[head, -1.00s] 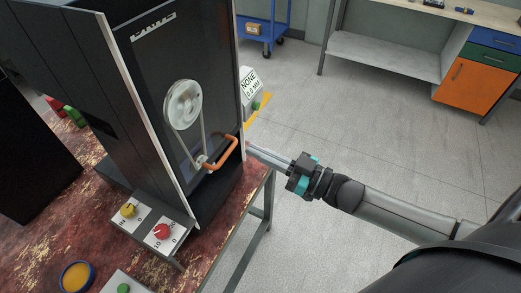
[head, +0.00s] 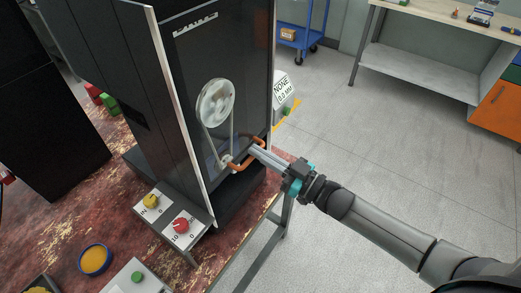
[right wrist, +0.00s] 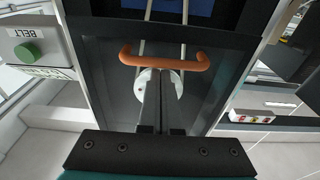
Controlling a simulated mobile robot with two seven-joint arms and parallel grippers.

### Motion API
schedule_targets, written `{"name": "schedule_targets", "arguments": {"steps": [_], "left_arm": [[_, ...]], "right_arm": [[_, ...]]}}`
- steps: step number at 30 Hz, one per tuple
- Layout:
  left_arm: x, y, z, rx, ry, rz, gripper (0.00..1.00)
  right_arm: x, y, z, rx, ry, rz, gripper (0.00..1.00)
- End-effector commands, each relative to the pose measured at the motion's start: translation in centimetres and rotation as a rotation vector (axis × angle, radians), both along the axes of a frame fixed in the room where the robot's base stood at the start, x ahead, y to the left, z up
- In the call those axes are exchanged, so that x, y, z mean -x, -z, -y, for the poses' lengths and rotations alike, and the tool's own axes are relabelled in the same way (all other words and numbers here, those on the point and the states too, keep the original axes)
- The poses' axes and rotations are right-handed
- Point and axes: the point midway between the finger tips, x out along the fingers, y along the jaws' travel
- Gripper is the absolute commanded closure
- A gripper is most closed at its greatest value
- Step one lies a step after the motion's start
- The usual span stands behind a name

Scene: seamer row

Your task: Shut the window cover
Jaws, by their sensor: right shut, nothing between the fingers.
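The window cover (head: 187,75) is a dark glazed panel on the front of a tall black machine; a pale wheel and belt show through it. An orange bar handle (head: 240,165) sits low on the cover, and it spans the upper middle of the right wrist view (right wrist: 190,64). My right gripper (head: 254,151) is shut and empty, its fingertips right at the handle. In the right wrist view the closed fingers (right wrist: 163,74) point at the cover, just below the bar. I cannot tell whether they touch it. My left gripper is not in view.
Below the machine is a control box with a yellow knob (head: 151,201) and a red knob (head: 181,225). A bowl of orange contents (head: 95,260) stands on the worn red table (head: 125,225). The floor (head: 370,150) right of the table is clear. A workbench (head: 420,85) stands behind.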

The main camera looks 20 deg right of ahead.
Motion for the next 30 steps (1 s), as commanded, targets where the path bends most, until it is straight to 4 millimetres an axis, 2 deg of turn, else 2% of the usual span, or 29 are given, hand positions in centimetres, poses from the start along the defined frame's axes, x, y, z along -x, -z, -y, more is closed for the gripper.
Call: {"name": "schedule_targets", "arguments": {"steps": [8, 13, 30], "left_arm": [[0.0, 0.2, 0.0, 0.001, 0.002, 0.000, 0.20], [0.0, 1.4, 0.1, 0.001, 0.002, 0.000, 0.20], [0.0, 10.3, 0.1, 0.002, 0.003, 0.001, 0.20]], "right_arm": [[0.0, 0.2, 0.0, 0.000, 0.000, 0.000, 1.00], [0.0, 1.7, 0.0, 0.000, 0.000, 0.000, 1.00], [0.0, 12.9, 0.0, 0.001, 0.000, -0.003, 1.00]]}}
